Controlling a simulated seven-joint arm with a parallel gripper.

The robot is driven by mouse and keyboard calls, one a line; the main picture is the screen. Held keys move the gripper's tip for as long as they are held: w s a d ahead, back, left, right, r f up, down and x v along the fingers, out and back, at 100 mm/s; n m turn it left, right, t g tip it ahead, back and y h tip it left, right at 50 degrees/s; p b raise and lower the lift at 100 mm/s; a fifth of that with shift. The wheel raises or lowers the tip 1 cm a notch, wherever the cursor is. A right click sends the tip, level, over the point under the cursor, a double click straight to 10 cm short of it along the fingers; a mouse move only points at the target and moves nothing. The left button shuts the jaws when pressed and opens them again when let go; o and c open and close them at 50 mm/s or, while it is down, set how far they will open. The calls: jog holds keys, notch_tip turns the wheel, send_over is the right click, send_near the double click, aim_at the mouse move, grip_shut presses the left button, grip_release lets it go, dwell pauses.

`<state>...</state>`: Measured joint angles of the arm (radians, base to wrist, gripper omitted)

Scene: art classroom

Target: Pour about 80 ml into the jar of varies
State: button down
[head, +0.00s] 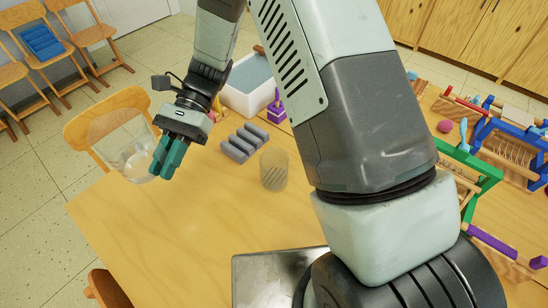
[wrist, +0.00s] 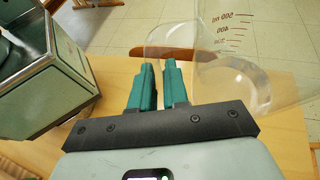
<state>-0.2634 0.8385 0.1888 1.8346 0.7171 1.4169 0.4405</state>
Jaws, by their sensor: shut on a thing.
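A clear measuring beaker (head: 130,162) is at the table's left edge in the head view. Its graduation marks show in the wrist view (wrist: 235,62). My gripper (head: 168,155), with teal fingers, is shut on the beaker's near side, apparently at a clear handle; the fingers also show in the wrist view (wrist: 160,88). The beaker appears held above the table. Its liquid level is too faint to tell. A clear, brownish-tinted cylindrical jar (head: 274,170) stands upright on the table, right of my gripper and apart from it. I cannot tell what it contains.
A grey ridged block (head: 243,143) lies between my gripper and the jar. Behind it are a white-rimmed basin (head: 250,85) and a purple pegged object (head: 276,110). A metal tray (head: 262,275) is at the front. Colourful frames (head: 480,165) stand at right. The front-left table is clear.

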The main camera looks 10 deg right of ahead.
jog(key=w+d+f+n+t+h, duration=0.2)
jog(key=w+d+f+n+h, duration=0.1)
jog(key=w+d+n+h, duration=0.55)
jog(key=w+d+f+n+t+h, duration=0.1)
jog(key=w+d+f+n+h, duration=0.2)
jog(key=w+d+n+h, duration=0.6)
jog(key=w+d+r+n+t+h, duration=0.1)
jog(key=w+d+r+n+t, duration=0.15)
jog(key=w+r+t, duration=0.4)
jog(key=w+d+r+n+t+h, duration=0.1)
jog(key=w+d+r+n+t, duration=0.2)
jog(key=w, duration=0.7)
notch_tip(320, 180, down, 11)
jog(key=a+g, duration=0.1)
jog(key=shift+s+a+r, duration=0.2)
jog(key=shift+s, duration=0.1)
jog(key=shift+s+a+g, duration=0.1)
jog(key=shift+g, duration=0.15)
